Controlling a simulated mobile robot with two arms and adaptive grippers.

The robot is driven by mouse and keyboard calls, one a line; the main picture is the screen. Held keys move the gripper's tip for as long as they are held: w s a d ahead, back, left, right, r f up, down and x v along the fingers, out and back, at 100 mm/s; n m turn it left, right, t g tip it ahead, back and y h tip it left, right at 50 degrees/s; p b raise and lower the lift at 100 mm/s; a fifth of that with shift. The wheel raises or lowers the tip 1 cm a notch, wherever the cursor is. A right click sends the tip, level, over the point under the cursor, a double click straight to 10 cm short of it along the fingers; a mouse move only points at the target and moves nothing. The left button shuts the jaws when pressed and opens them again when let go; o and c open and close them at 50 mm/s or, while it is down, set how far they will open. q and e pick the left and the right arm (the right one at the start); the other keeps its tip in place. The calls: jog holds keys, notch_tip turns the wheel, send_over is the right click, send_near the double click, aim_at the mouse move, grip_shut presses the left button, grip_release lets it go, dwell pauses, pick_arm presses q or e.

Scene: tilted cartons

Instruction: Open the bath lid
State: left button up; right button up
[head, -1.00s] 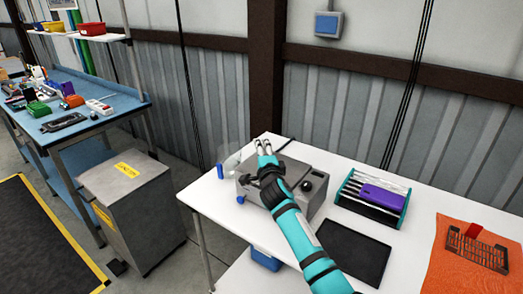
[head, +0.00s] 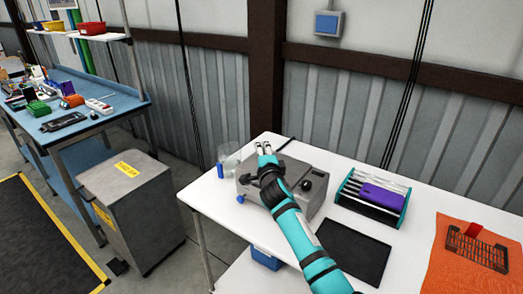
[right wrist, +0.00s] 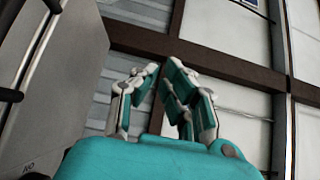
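The bath (head: 317,196) is a grey metal box with a dark knob on its top right, on the white table. My right gripper (head: 265,148) is over its left back part, fingertips pointing to the wall. My arm hides much of the bath's top, so I cannot tell how the lid stands. In the right wrist view the gripper fingers (right wrist: 163,72) are apart with nothing between them. A grey metal surface with dark handle-like parts (right wrist: 60,70) fills the left side there; I cannot tell whether it is the lid. My left gripper is not in view.
A clear beaker (head: 230,160) and a small blue item (head: 220,171) stand left of the bath. Right of it are a rack with a purple item (head: 375,195), a black mat (head: 352,252) and an orange cloth (head: 445,275). A grey bin (head: 130,205) stands left.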

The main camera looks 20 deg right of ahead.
jog(key=o, duration=0.5)
jog(key=shift+c, duration=0.2)
jog(key=s+a, duration=0.1)
jog(key=s, duration=1.1)
jog(key=shift+a, duration=0.25)
jog(key=shift+c, duration=0.2)
